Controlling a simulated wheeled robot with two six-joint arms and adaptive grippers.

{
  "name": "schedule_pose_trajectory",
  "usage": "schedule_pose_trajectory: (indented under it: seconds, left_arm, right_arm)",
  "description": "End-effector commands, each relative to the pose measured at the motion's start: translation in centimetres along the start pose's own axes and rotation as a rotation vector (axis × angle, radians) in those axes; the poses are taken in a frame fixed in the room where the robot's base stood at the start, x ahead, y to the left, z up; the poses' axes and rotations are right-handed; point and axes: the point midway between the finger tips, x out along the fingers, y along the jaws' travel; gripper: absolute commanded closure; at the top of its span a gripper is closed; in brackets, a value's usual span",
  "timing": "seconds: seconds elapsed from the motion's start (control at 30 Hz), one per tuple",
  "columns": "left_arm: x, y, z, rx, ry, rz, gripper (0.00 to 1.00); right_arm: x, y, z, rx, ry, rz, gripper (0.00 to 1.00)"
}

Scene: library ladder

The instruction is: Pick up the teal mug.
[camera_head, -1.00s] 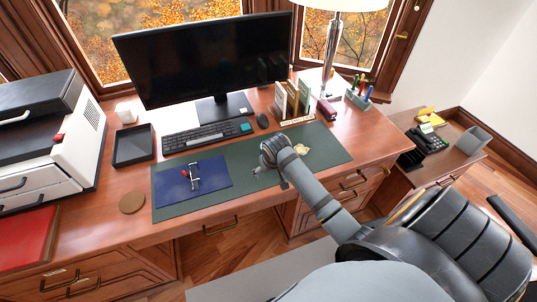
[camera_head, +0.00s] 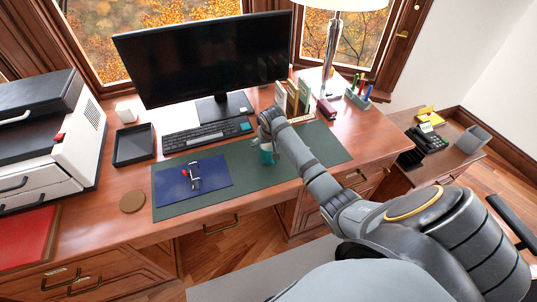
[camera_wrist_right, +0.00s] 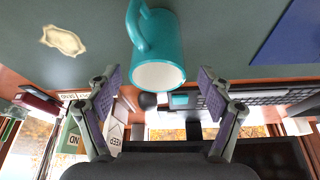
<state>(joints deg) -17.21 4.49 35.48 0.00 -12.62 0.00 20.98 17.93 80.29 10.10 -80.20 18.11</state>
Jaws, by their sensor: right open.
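The teal mug (camera_head: 266,156) stands on the green desk mat (camera_head: 240,166), just below my right wrist in the head view, which partly covers it. In the right wrist view the mug (camera_wrist_right: 157,40) shows its pale open mouth towards the camera, with its handle at the left. My right gripper (camera_wrist_right: 155,82) is open, its two fingers spread to either side of the mug's mouth. The mug looks ahead of the fingertips, and nothing is held. My left gripper is out of view.
A keyboard (camera_head: 207,136) and monitor (camera_head: 205,62) stand behind the mat. Books (camera_head: 293,100) stand right of the keyboard. A blue folder (camera_head: 180,185) lies on the mat's left.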

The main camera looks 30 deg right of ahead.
Motion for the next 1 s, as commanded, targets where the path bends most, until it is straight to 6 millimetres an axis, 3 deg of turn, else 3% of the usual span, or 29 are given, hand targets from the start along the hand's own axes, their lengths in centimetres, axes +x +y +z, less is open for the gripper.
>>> schedule_pose_trajectory:
  seconds: [0.3,0.57,1.0]
  left_arm:
    - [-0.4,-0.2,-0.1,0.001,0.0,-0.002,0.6]
    - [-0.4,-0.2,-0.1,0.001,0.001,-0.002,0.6]
    - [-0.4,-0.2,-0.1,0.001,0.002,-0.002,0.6]
  right_arm:
    - [4.7,0.3,0.4,0.0,-0.003,0.001,0.2]
    - [5.0,0.3,0.4,-0.001,-0.001,0.001,0.2]
    - [5.0,0.3,0.4,-0.001,-0.002,0.001,0.79]
